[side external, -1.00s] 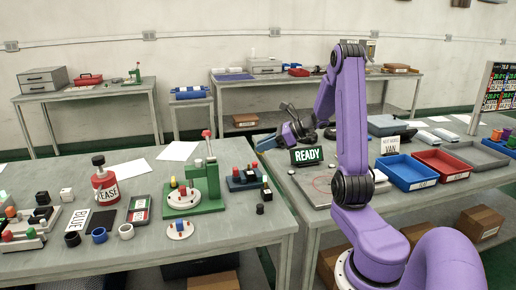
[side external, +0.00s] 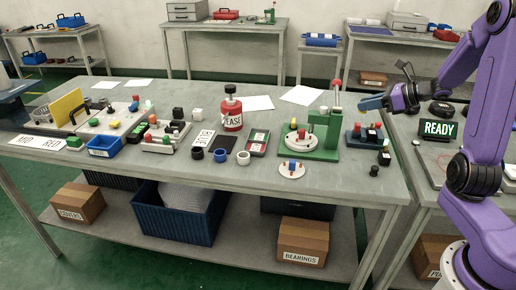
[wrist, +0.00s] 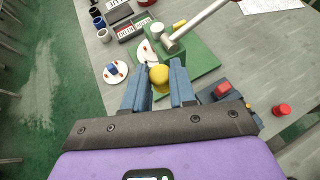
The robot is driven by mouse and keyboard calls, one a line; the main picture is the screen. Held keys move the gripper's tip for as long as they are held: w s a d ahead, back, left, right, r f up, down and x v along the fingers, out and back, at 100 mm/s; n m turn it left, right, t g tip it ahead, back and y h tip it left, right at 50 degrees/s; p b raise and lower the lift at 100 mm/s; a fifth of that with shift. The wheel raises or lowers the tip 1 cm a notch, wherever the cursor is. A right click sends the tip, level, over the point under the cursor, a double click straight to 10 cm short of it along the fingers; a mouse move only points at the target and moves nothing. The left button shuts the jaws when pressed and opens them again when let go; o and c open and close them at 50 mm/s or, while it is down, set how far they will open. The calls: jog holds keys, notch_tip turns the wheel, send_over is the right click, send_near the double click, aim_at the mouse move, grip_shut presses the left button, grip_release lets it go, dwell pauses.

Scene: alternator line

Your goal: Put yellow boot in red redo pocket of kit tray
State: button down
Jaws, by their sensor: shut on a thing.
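My gripper (side external: 378,104) is raised over the right end of the near bench, beside the green press. In the wrist view its two blue-grey fingers (wrist: 159,86) are shut on a rounded yellow boot (wrist: 159,75). In the side view a small yellow patch shows at the fingertips. A pale tray (side external: 97,128) with several small coloured parts lies far to the left on the same bench. A second pale tray (side external: 170,147) with red, green and black parts is beside it.
A green press (side external: 325,132) with a tall lever stands below and left of my gripper. A red grease bottle (side external: 232,113) stands mid-bench, with dark, blue and white rings in front. A blue bin (side external: 104,146) and a yellow upright panel (side external: 66,106) are at the left.

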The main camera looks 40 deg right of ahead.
jog(key=w+a+f, duration=0.2)
jog(key=w+a, duration=0.2)
jog(key=a, duration=0.7)
jog(key=w+a+f, duration=0.2)
jog(key=w+a, duration=0.3)
jog(key=a, duration=0.6)
jog(key=w+f, duration=0.3)
jog(key=w, duration=0.1)
jog(key=w+a+f, duration=0.1)
jog(key=w+f, duration=0.2)
jog(key=w, duration=0.2)
jog(key=w+f, duration=0.3)
jog(key=w, duration=0.1)
jog(key=shift+w+a+f, duration=0.2)
jog(key=shift+a+f, duration=0.1)
jog(key=shift+a, duration=0.05)
jog(key=shift+w+f, duration=0.2)
jog(key=shift+f, duration=1.6)
jog(key=shift+f, duration=0.15)
jog(key=c, duration=1.2)
grip_release()
